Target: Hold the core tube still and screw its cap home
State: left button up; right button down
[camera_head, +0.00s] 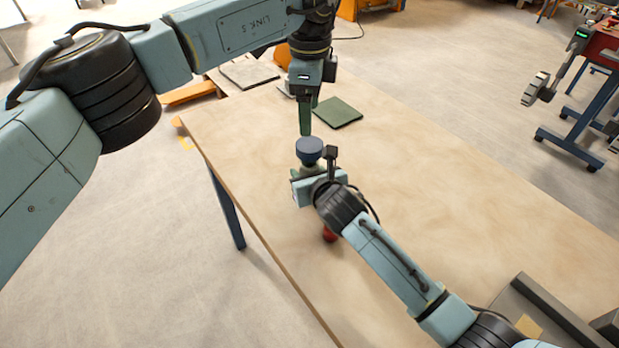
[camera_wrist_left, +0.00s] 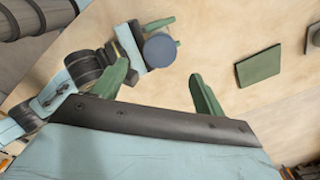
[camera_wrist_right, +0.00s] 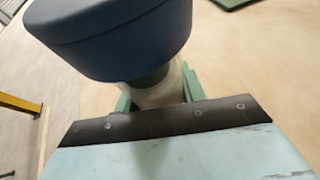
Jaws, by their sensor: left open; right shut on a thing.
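The dark blue round cap (camera_head: 309,148) sits on top of the core tube, and it also shows in the left wrist view (camera_wrist_left: 160,50). In the right wrist view the cap (camera_wrist_right: 115,35) is above the pale tube (camera_wrist_right: 160,92), with a short darker neck between them. My right gripper (camera_wrist_right: 158,92) is shut on the tube below the cap, holding it roughly upright above the table. My left gripper (camera_head: 305,130) points down just above and behind the cap. Its green fingers (camera_wrist_left: 162,85) are open and empty, with the cap beyond them. How far the cap is threaded cannot be seen.
The pale table (camera_head: 450,190) is mostly clear. A dark green pad (camera_head: 337,112) lies at its back. A red object (camera_head: 329,234) is partly hidden under my right arm. A dark tray-like frame (camera_head: 540,310) stands at the front right.

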aim_at(310, 144)
pick_arm(q)
jog(key=shift+f, duration=4)
jog(key=c, duration=1)
jog(key=m, duration=0.9)
jog(key=shift+m, duration=0.4)
jog(key=m, duration=0.5)
jog(key=shift+m, duration=0.3)
jog(key=m, duration=0.5)
